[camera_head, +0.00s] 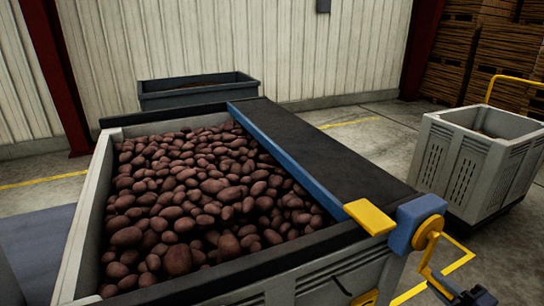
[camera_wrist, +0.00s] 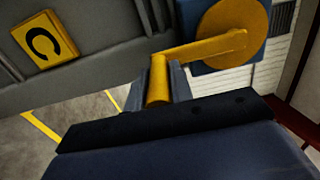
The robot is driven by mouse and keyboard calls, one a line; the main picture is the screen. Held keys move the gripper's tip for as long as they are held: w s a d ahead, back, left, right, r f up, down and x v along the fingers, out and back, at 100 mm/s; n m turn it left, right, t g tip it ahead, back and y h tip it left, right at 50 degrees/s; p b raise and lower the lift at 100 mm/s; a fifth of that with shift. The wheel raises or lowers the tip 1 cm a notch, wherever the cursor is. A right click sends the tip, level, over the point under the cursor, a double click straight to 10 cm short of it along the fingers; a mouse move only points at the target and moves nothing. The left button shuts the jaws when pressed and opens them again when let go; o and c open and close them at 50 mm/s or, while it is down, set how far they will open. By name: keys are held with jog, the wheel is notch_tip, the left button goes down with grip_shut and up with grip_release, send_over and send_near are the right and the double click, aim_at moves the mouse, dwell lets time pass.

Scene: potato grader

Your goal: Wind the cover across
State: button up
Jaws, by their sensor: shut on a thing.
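A black cover (camera_head: 310,150) with a blue leading bar (camera_head: 285,155) lies over the right part of a grey bin (camera_head: 85,240). The bin is heaped with reddish-brown potatoes (camera_head: 195,195), which lie bare to the left of the bar. A yellow crank (camera_head: 429,240) sits on a blue housing (camera_head: 414,220) at the near right corner. In the wrist view the crank's arm (camera_wrist: 205,47) runs from a round yellow hub (camera_wrist: 232,33) to a yellow handle (camera_wrist: 158,80). My gripper (camera_wrist: 160,85) is shut on this handle.
A yellow block (camera_head: 369,217) sits at the bar's near end. A yellow plate marked C (camera_wrist: 45,41) is on the bin's side. A grey crate (camera_head: 480,165) stands on the right, and a dark bin (camera_head: 200,93) stands behind. Floor shows between the bin and crate.

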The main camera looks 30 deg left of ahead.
jog(key=w+d+r+p, duration=0.1)
jog(key=w+d+r, duration=0.4)
jog(key=w+r, duration=0.3)
jog(key=shift+d+r, duration=0.35)
jog(key=shift+r, duration=0.75)
jog(key=s+a+r, duration=0.6)
jog(key=s+r, duration=0.2)
jog(key=r, duration=0.1)
jog(key=shift+r, duration=0.25)
dwell(0.9)
